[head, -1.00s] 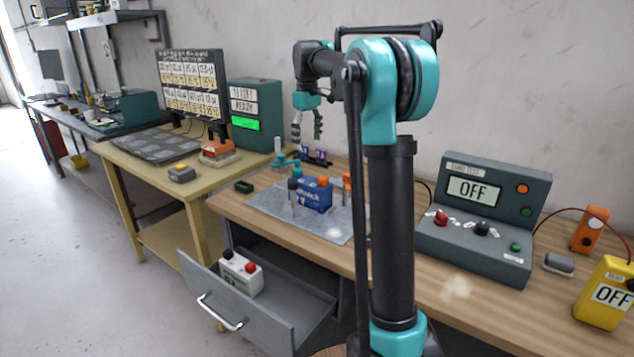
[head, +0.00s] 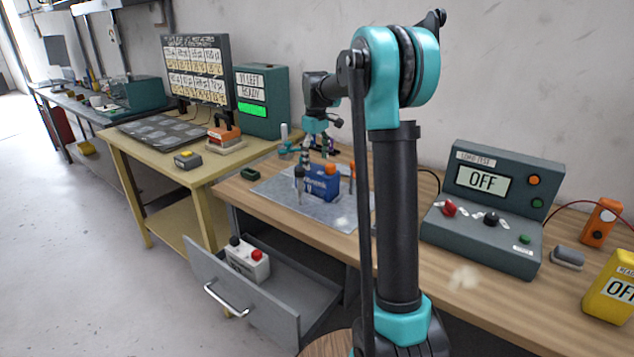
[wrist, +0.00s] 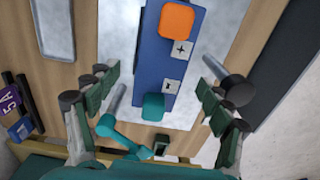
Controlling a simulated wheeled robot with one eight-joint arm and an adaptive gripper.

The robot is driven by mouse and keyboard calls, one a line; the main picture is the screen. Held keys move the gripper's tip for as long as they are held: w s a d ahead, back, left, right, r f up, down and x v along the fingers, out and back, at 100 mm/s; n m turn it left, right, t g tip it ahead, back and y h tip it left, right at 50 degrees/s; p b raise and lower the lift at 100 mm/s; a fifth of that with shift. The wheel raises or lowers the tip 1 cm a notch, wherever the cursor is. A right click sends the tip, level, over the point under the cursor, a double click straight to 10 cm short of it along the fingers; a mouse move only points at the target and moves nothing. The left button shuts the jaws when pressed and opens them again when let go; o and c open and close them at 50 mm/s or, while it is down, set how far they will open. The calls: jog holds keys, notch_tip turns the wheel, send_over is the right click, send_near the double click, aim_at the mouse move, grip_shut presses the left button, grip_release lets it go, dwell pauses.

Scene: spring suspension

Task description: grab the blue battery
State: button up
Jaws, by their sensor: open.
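The blue battery (head: 322,185) stands on a grey metal plate (head: 268,190) on the wooden bench. In the wrist view its blue top (wrist: 168,55) shows an orange cap, a teal cap and plus and minus labels. My gripper (head: 318,148) is above and behind the battery in the head view. In the wrist view my gripper (wrist: 155,100) is open, with one finger on each side of the battery's near end. Nothing is between the fingertips that I can see touching them. A dark-headed post (wrist: 232,90) stands right of the battery, close to the right finger.
Another post (wrist: 118,98) stands left of the battery, and a teal clamp (wrist: 122,135) lies near its end. An open drawer (head: 285,297) holds a white box (head: 248,262). A load tester (head: 485,210) stands on the right.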

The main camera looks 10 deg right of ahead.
aim_at(317, 168)
jog(key=f, duration=0.5)
jog(key=shift+s+d, duration=0.15)
jog(key=shift+s, duration=0.15)
jog(key=shift+c, duration=0.3)
jog(key=shift+r, duration=0.1)
grip_shut()
